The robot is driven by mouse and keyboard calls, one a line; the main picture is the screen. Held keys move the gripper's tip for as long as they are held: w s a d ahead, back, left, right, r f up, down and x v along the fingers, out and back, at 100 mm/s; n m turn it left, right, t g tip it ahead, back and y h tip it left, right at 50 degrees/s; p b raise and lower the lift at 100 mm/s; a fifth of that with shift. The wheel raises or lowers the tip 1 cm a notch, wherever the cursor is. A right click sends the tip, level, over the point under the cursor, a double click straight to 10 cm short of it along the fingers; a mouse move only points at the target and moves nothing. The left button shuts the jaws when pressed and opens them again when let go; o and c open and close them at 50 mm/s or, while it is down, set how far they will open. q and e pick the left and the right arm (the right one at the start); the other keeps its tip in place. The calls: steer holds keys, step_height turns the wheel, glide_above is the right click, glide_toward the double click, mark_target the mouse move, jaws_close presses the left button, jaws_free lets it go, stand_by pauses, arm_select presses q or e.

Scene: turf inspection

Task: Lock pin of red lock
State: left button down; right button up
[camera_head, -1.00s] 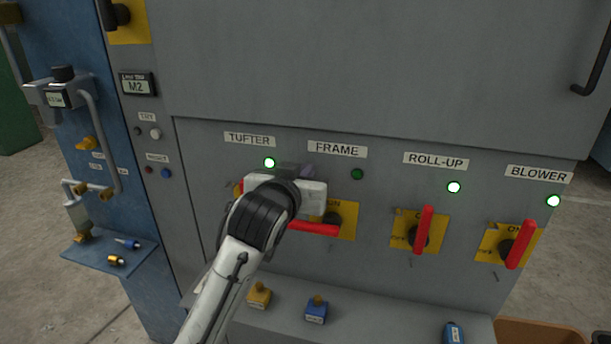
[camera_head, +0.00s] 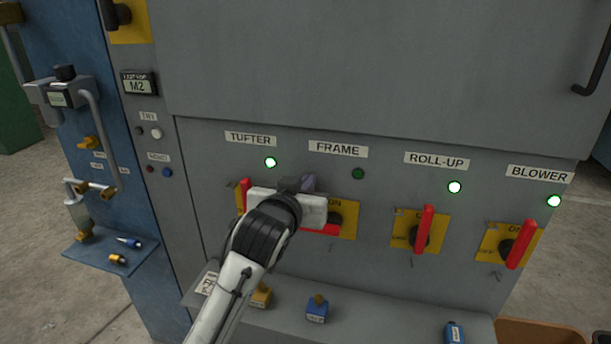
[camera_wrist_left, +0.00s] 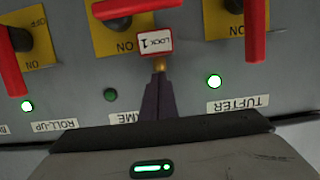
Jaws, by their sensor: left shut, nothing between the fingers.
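The red lock (camera_wrist_left: 155,42), labelled "LOCK 1", is at the FRAME switch in the left wrist view, which shows the panel upside down. Its brass pin (camera_wrist_left: 160,65) sticks out toward my gripper. My left gripper (camera_wrist_left: 160,78) is shut, with its dark fingertips at the pin's end; I cannot tell whether they touch. In the head view my left gripper (camera_head: 303,184) is in front of the panel below the FRAME label and hides the lock. The FRAME switch's red handle (camera_head: 322,231) lies horizontal and its lamp (camera_head: 358,174) is dark. My right gripper is not in view.
The red handles of ROLL-UP (camera_head: 426,230) and BLOWER (camera_head: 521,245) stand near upright, lamps lit. A yellow lock (camera_head: 261,297) and a blue lock (camera_head: 317,310) stand on the ledge below. A blue side shelf (camera_head: 90,252) holds small parts at the left.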

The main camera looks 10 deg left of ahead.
arm_select(q)
steer(key=shift+r+p, duration=0.35)
steer(key=shift+p, duration=0.25)
step_height(320, 180, up, 3)
steer(key=shift+r+p, duration=0.1)
steer(key=shift+p, duration=1.1)
steer(key=b+v, duration=0.1)
steer(key=v, duration=0.9)
